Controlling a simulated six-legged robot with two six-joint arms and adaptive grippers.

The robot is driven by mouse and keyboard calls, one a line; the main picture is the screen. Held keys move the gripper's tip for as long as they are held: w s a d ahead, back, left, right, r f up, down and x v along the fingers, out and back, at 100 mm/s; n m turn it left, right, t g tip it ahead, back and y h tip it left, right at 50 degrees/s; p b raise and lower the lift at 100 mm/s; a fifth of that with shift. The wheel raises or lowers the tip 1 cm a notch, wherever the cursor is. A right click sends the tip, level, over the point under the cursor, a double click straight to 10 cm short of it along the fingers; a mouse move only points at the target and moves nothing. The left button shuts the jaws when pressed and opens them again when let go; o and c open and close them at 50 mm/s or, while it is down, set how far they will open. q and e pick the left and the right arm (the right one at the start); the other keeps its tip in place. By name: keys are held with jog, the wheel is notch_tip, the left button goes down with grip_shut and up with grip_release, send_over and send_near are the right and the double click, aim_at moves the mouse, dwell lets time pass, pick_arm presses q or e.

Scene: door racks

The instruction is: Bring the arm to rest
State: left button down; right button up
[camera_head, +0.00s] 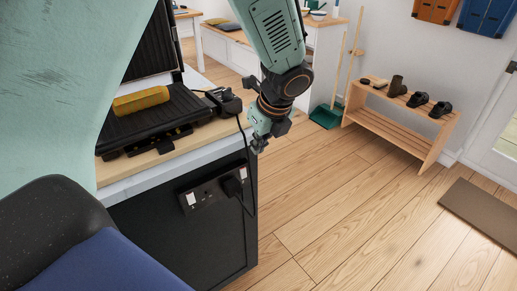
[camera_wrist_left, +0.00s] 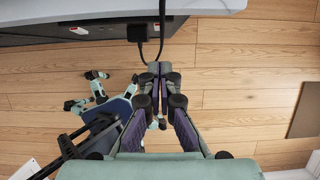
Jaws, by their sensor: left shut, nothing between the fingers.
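My left arm hangs down in the middle of the head view, with its mint and black gripper (camera_head: 258,147) low beside the counter's right end. In the left wrist view the gripper's fingers (camera_wrist_left: 160,70) are together with nothing between them, above the wooden floor. The gripper looks close to the black cord at the counter's end; whether they touch I cannot tell. My right gripper is in neither view.
A counter (camera_head: 225,141) holds an open black grill (camera_head: 150,115) with a yellow item (camera_head: 141,101) on it. A plug (camera_head: 234,186) and cord sit on its side. A shoe rack (camera_head: 399,135) stands against the wall. The floor (camera_head: 350,215) between is clear.

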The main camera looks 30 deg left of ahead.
pick_arm(q)
jog(key=shift+w+a+f, duration=0.1)
jog(key=shift+a, duration=0.05)
dwell(0.4)
jog(key=w+d+f+n+t+h, duration=0.2)
jog(key=d+n+h, duration=0.1)
jog(key=d+n, duration=0.3)
jog(key=s+d+f+n+t+h, duration=0.1)
jog(key=s+d+f+n+h, duration=0.1)
jog(key=s+f+n, duration=0.55)
jog(key=s+f+n+g, duration=0.1)
jog(key=s+f+n, duration=0.2)
jog(key=s+f, duration=0.2)
jog(key=s+a+f+n+g+b, duration=0.1)
jog(key=s+f, duration=0.5)
jog(key=s, duration=0.6)
jog(key=s+f+n+g+y, duration=0.1)
jog(key=s+f+n+g, duration=0.1)
jog(key=s+f+n, duration=0.3)
jog(key=s, duration=0.3)
jog(key=shift+s+a+f+g, duration=0.25)
jog(key=shift+s+f+g, duration=0.05)
jog(key=shift+s, duration=0.05)
